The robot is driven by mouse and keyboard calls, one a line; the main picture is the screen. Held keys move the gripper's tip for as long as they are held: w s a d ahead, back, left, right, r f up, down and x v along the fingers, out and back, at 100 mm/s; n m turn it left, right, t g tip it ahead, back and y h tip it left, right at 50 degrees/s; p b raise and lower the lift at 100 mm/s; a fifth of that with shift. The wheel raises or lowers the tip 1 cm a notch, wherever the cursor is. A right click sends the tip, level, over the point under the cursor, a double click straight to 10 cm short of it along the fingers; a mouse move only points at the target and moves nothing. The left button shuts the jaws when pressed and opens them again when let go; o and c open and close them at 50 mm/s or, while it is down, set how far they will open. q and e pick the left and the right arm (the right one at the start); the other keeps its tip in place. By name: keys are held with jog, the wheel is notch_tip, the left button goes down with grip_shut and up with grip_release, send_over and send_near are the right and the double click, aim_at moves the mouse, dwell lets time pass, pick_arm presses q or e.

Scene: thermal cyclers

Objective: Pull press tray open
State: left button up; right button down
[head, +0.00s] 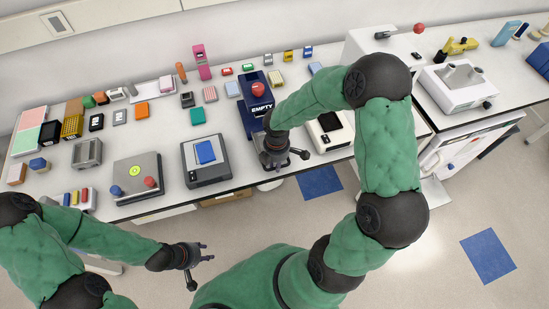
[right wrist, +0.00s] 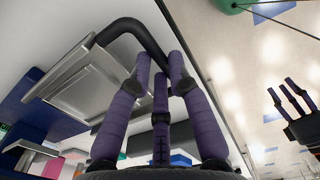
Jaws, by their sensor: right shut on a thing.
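The blue press (head: 258,104) with a red knob and an "EMPTY" label stands on the bench near the centre of the head view. My right gripper (head: 284,158) is at its front, over the bench's front edge, and hides the tray there. In the right wrist view, a silver metal tray (right wrist: 82,88) has a bent black handle (right wrist: 143,35). The fingers of my right gripper (right wrist: 160,75) are shut on this handle. My left gripper (head: 198,262) is open and empty, low in front of the bench, away from the press.
A grey device with a blue pad (head: 205,165) stands left of the press, and a white device with a dark panel (head: 330,128) stands right of it. Small coloured boxes crowd the bench behind. The floor (head: 420,265) in front is open, with blue squares on it.

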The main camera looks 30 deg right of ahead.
jog(key=shift+s, duration=0.15)
jog(key=c, duration=1.1)
grip_release()
jog(key=shift+c, duration=0.2)
jog(key=shift+r, duration=0.1)
notch_tip(320, 180, up, 12)
